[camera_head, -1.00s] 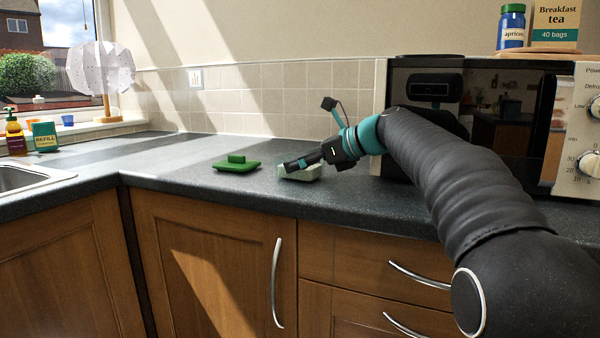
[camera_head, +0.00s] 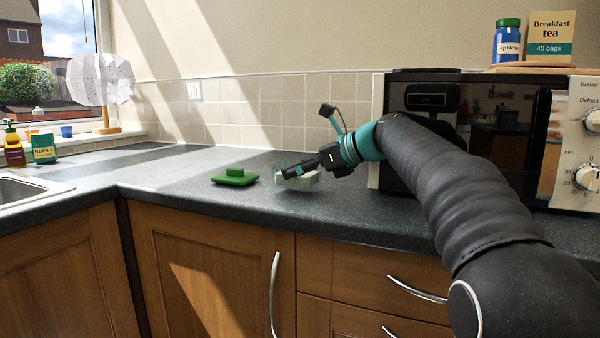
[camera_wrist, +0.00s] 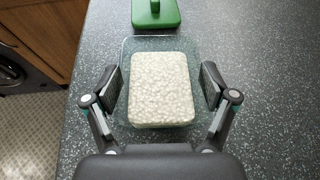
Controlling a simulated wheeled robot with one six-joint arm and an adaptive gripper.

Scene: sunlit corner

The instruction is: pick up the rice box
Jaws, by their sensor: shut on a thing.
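The rice box is a clear glass container (camera_wrist: 160,43) with white rice (camera_wrist: 162,92) in it, seen from above in the wrist view. In the head view the box (camera_head: 299,184) is small, at the counter's middle. My gripper (camera_wrist: 160,84) has one finger on each side of the box and is shut on it. In the head view my gripper (camera_head: 293,172) reaches over the box from the right and hides part of it. I cannot tell whether the box's base touches the counter.
A green lid (camera_head: 235,177) with a raised handle lies just left of the box. It also shows in the wrist view (camera_wrist: 170,17). The microwave (camera_head: 379,128) stands to the right. The sink (camera_head: 30,188) is at far left, with open dark counter (camera_head: 160,185) between.

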